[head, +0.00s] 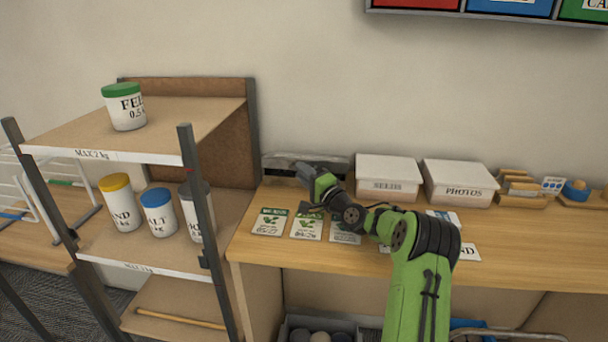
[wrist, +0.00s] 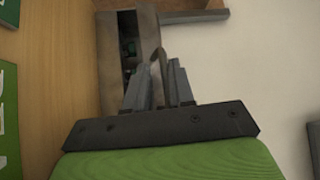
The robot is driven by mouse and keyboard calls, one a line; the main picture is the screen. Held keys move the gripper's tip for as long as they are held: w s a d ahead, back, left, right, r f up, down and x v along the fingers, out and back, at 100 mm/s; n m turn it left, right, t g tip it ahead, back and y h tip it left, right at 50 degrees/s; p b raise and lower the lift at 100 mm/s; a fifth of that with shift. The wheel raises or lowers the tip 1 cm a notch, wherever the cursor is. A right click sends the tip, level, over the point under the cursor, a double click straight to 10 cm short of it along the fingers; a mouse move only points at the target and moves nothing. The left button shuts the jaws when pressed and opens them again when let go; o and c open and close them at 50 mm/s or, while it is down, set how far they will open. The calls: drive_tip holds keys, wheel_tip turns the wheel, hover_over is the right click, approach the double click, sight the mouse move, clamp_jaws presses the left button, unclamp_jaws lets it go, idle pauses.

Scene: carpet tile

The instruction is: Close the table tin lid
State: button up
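The table tin (head: 280,163) is a low grey box at the back left of the table, against the wall. My gripper hides part of it in the head view. In the wrist view the tin (wrist: 108,40) lies just beyond my fingertips, with a dark opening and a bit of green inside. A pale panel (wrist: 148,30) beside the opening looks like its raised lid. My gripper (head: 303,170) is at the tin; its fingers (wrist: 164,64) are close together near the panel's edge. I cannot tell whether they touch or hold it.
White boxes marked SEEDS (head: 388,170) and PHOTOS (head: 459,174) stand to the right of the tin. Several printed cards, one green-topped (head: 270,222), lie in front. A shelf rack (head: 191,165) with lidded jars stands on the left. A colored wall rack (head: 500,8) hangs above.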

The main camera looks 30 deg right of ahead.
drive_tip(key=shift+o, duration=0.2)
drive_tip(key=shift+d+f, duration=0.25)
drive_tip(key=shift+d, duration=0.1)
drive_tip(key=shift+s+f, duration=0.1)
drive_tip(key=shift+s, duration=0.05)
drive_tip(key=s, duration=0.6)
drive_tip(key=shift+s+d+f, duration=0.15)
drive_tip(key=shift+d, duration=0.2)
drive_tip(key=shift+s, duration=0.35)
drive_tip(key=shift+a, duration=0.1)
drive_tip(key=shift+c, duration=0.3)
